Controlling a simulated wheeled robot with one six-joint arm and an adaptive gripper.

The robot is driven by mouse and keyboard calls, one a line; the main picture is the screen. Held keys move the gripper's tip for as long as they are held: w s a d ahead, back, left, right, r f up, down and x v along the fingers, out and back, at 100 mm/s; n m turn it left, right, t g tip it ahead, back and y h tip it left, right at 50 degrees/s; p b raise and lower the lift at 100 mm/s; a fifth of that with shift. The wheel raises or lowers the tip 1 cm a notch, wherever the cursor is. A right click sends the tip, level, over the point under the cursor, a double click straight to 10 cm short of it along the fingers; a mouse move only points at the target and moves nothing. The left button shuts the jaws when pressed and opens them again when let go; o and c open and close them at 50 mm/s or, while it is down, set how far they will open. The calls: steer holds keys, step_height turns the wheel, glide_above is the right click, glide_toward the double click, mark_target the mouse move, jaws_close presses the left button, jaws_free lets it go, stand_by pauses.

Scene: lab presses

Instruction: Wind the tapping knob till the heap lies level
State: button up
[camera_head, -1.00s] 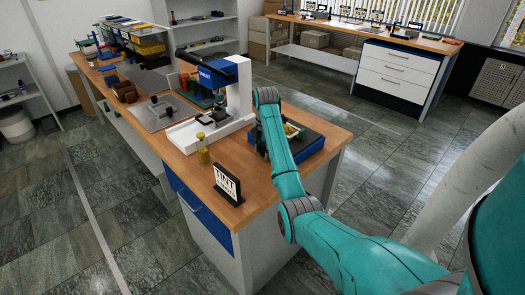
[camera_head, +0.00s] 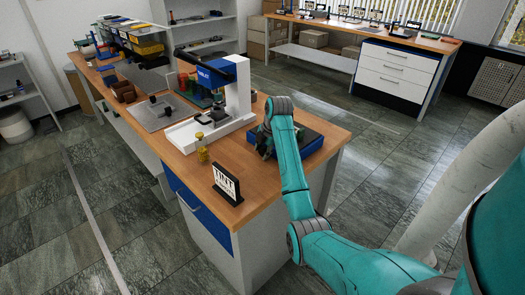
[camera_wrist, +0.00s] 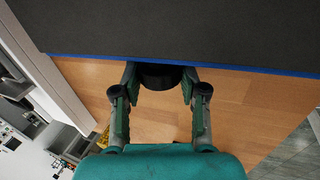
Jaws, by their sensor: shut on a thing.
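My gripper (camera_wrist: 160,88) has its two fingers on either side of a round black knob (camera_wrist: 160,75) in the wrist view and is shut on it. The knob sits at the blue edge of a dark flat-topped unit (camera_wrist: 180,30). In the head view this blue and dark unit (camera_head: 312,142) stands at the right end of the wooden bench, and my wrist hides its left part. My gripper also shows there (camera_head: 264,150), mostly covered by my arm. I cannot make out the heap in either view.
A white and blue press (camera_head: 235,95) stands left of the unit. A small yellow-topped bottle (camera_head: 201,146) and a black-and-white sign (camera_head: 226,184) stand near the bench's front edge. Bare wood (camera_head: 250,165) lies between the sign and the unit.

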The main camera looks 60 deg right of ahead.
steer(key=o, duration=1.1)
steer(key=shift+o, duration=0.2)
steer(key=shift+w+g, duration=0.1)
steer(key=shift+g, duration=0.2)
